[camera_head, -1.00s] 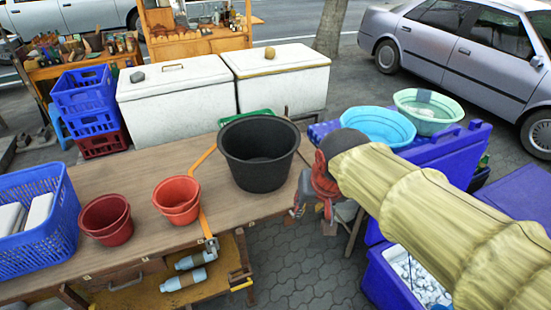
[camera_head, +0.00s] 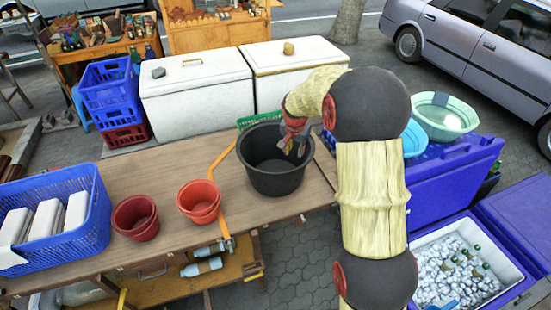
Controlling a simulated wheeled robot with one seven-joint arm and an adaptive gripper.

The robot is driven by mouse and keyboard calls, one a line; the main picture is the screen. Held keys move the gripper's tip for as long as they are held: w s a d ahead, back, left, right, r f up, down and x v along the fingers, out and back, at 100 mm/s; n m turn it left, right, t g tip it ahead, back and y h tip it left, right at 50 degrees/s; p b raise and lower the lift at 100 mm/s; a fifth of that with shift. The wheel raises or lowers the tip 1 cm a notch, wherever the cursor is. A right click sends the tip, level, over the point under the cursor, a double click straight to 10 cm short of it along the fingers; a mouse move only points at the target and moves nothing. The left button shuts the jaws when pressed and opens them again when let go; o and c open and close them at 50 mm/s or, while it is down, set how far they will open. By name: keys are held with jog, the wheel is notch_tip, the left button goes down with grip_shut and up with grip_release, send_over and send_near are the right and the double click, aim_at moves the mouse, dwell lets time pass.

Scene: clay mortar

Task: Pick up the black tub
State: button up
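The black tub (camera_head: 272,176) stands upright on the wooden table (camera_head: 150,180), near the table's right end. It is round, open at the top and looks empty. My gripper (camera_head: 294,148) is over the tub's right part, at or just above the rim, with its fingers pointing down. The fingers are small and dark here, so I cannot tell whether they are open or shut, or whether they touch the tub wall. My arm covers part of the area right of the tub.
Two red pots (camera_head: 200,200) and a blue basket (camera_head: 70,235) stand left of the tub. A green item (camera_head: 250,120) lies behind it. White chest boxes (camera_head: 197,90) stand beyond the table. A blue cooler (camera_head: 455,275) of ice and bottles is at right.

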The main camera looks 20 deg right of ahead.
aim_at(299, 169)
jog(key=w+d+f+m+p, duration=0.1)
jog(key=w+f+p, duration=0.1)
jog(key=f, duration=0.1)
jog(key=w+d+f+p, duration=0.1)
jog(key=d+f, duration=0.1)
jog(key=w+d+f+m+p, duration=0.1)
jog(key=w+d+f+p, duration=0.1)
jog(key=f, duration=0.1)
jog(key=shift+w+d+f+m+g+p, duration=0.1)
jog(key=shift+w+f+m+g+p, duration=0.2)
jog(key=shift+f+g, duration=0.1)
jog(key=p+x, duration=0.1)
jog(key=x, duration=1.1)
jog(key=shift+w+d+f, duration=0.1)
jog(key=shift+f, duration=0.15)
jog(key=shift+f+b, duration=0.3)
jog(key=shift+b, duration=0.25)
jog(key=shift+c, duration=0.3)
grip_shut()
jog(key=shift+r, duration=0.1)
dwell(0.4)
